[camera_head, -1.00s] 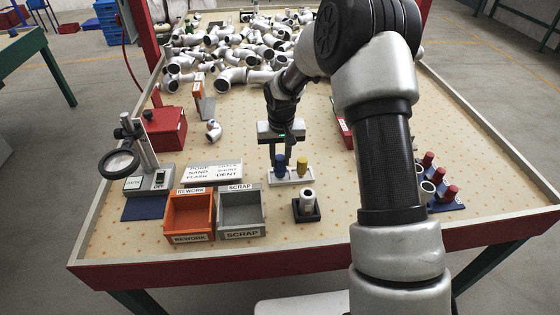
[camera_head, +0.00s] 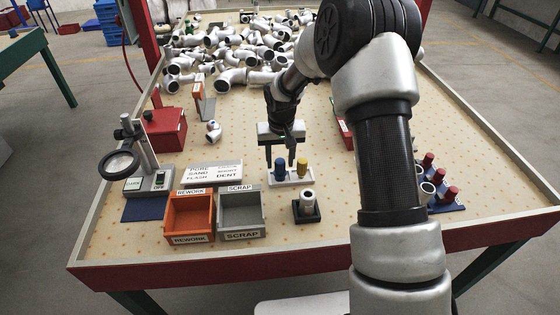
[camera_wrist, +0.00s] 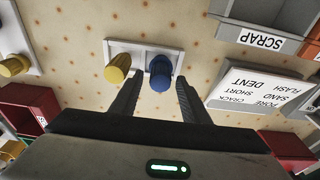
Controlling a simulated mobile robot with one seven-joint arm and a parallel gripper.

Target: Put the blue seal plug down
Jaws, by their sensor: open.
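The blue seal plug (camera_head: 280,165) stands upright in the left place of a small white holder (camera_head: 291,180). A yellow plug (camera_head: 302,165) stands beside it in the same holder. My gripper (camera_head: 279,157) is open above the holder, its fingers pointing down on either side of the blue plug. In the wrist view the blue plug (camera_wrist: 160,72) lies between the spread fingertips (camera_wrist: 160,82), with gaps on both sides. The yellow plug (camera_wrist: 117,67) is just outside one finger there.
The orange REWORK bin (camera_head: 189,217) and grey SCRAP bin (camera_head: 241,214) stand at the front left. A dark block with a grey fitting (camera_head: 306,206) stands in front of the holder. A defect label board (camera_head: 212,173) lies left. Pipe castings (camera_head: 235,55) crowd the back.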

